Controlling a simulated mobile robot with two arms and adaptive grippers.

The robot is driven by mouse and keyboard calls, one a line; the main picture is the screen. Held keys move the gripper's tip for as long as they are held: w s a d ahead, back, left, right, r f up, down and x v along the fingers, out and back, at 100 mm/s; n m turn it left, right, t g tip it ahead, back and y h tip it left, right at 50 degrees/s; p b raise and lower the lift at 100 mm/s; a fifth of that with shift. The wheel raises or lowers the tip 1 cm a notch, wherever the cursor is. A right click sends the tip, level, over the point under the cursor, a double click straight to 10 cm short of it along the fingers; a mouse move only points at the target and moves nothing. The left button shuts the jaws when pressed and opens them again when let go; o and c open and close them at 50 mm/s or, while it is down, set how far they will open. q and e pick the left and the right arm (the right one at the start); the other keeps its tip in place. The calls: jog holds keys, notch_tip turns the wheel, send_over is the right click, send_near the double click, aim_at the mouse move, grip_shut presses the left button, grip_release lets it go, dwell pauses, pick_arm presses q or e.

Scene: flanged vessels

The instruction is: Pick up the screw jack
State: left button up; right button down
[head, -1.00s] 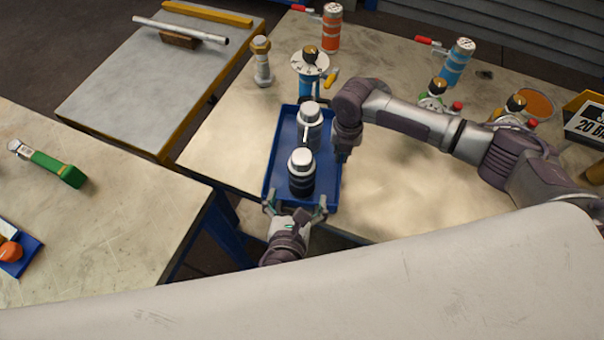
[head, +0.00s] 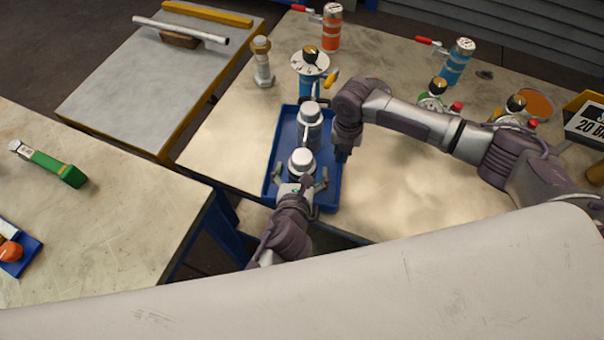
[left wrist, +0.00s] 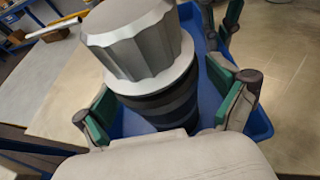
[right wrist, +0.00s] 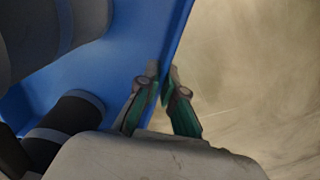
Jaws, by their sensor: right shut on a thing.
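A jack-like cylinder with a white ribbed cap and dark ringed body (head: 301,160) stands upright in the front of a blue tray (head: 331,195); I take it as the screw jack. It fills the middle of the left wrist view (left wrist: 150,45). My left gripper (head: 301,180) is open, its green-padded fingers on either side of the dark body, with gaps showing. A similar grey cylinder (head: 309,128) stands behind it in the tray. My right gripper (head: 342,154) is shut on the tray's right wall, which runs between its fingers in the right wrist view (right wrist: 161,82).
A dial-topped blue vessel (head: 308,72) and a bolt-like piece (head: 262,65) stand behind the tray. Orange (head: 332,28) and blue cylinders (head: 457,64) stand farther back.

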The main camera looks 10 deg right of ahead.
aim_at(302, 155)
pick_arm(q)
grip_shut()
pick_arm(e)
jog(key=shift+a+r, duration=0.1)
pick_arm(q)
jog(key=shift+r, duration=5.15)
pick_arm(e)
jog(key=c, duration=1.2)
grip_release()
jog(key=shift+c, duration=0.2)
notch_tip(302, 155, up, 12)
pick_arm(q)
jog(key=shift+f, duration=0.1)
